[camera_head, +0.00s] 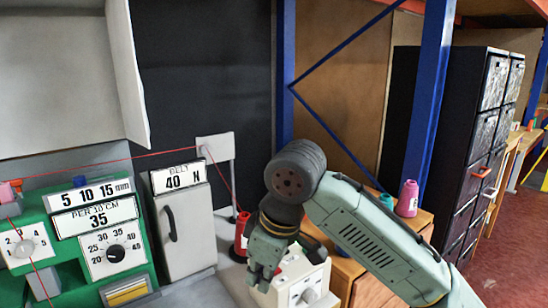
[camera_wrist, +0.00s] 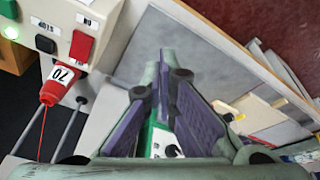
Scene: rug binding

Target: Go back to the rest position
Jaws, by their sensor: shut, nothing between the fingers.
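My gripper (camera_head: 262,281) hangs down at the lower middle of the head view, in front of a white box with a dial (camera_head: 308,296). In the wrist view my gripper (camera_wrist: 168,80) shows two fingers with purple pads; it is shut and holds nothing. A red thread cone (camera_head: 242,232) stands just behind and left of my gripper in the head view. In the wrist view a red cone marked 70 (camera_wrist: 58,84) is at the left, apart from the fingers.
A green machine with dials (camera_head: 140,238) and a grey belt-tension box (camera_head: 184,230) stand at the left. A red thread (camera_head: 110,161) runs across above them. Blue posts (camera_head: 428,100), a black drawer cabinet (camera_head: 484,150) and a pink spool (camera_head: 408,197) are at the right.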

